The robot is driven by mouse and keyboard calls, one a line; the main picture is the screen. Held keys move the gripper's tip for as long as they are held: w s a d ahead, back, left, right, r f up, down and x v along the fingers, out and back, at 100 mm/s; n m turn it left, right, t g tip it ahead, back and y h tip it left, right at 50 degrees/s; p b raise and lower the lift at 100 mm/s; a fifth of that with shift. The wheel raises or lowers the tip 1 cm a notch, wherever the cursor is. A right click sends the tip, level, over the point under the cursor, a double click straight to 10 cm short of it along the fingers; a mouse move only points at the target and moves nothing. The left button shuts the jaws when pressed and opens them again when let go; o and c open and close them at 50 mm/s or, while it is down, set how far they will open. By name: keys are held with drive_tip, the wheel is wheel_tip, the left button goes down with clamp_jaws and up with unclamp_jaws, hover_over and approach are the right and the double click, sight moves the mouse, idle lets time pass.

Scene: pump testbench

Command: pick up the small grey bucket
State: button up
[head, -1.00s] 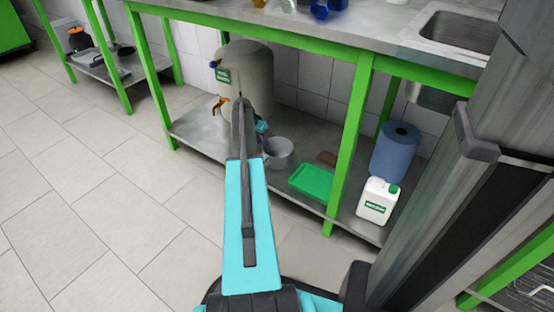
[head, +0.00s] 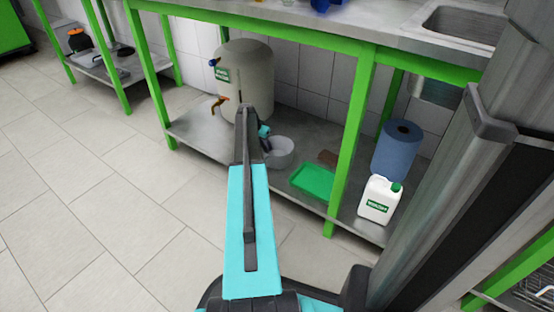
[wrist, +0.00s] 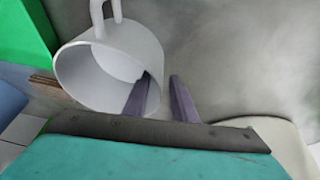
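I see a clear gap between the fingers. In the head view my gripper (head: 264,131) is mostly hidden behind my arm.
The beige tank (head: 246,80) with an orange tap is close on the left. A green tray (head: 312,182), a white canister (head: 379,200) and a blue roll (head: 397,148) are to the right. A green table leg (head: 350,140) stands in front, and the tabletop (head: 300,30) is overhead.

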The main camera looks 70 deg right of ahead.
drive_tip(key=shift+d+f, duration=0.15)
drive_tip(key=shift+f, duration=0.25)
drive_tip(key=shift+s, duration=0.1)
clamp_jaws()
